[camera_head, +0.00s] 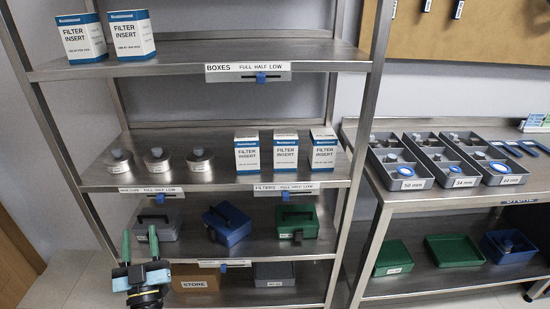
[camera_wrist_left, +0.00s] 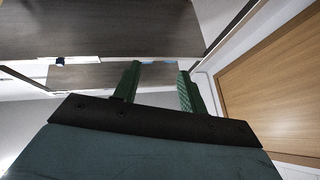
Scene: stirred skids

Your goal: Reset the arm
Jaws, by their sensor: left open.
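My left gripper (camera_head: 140,240) is at the lower left in the head view, pointing up, with its two green fingers apart and nothing between them. It is in front of the lower left part of the steel shelf rack (camera_head: 245,182), near the grey case (camera_head: 158,223); I cannot tell how far apart they are. In the left wrist view the open green fingers (camera_wrist_left: 158,78) point toward the undersides of shelf boards (camera_wrist_left: 110,30). My right gripper is not in view.
Filter boxes (camera_head: 130,36) and round metal canisters (camera_head: 158,162) stand on the rack. Blue (camera_head: 228,226) and green (camera_head: 298,222) cases stand lower. At right, a steel bench (camera_head: 450,196) bears grey bins (camera_head: 400,170). A wooden door (camera_wrist_left: 275,95) shows in the wrist view.

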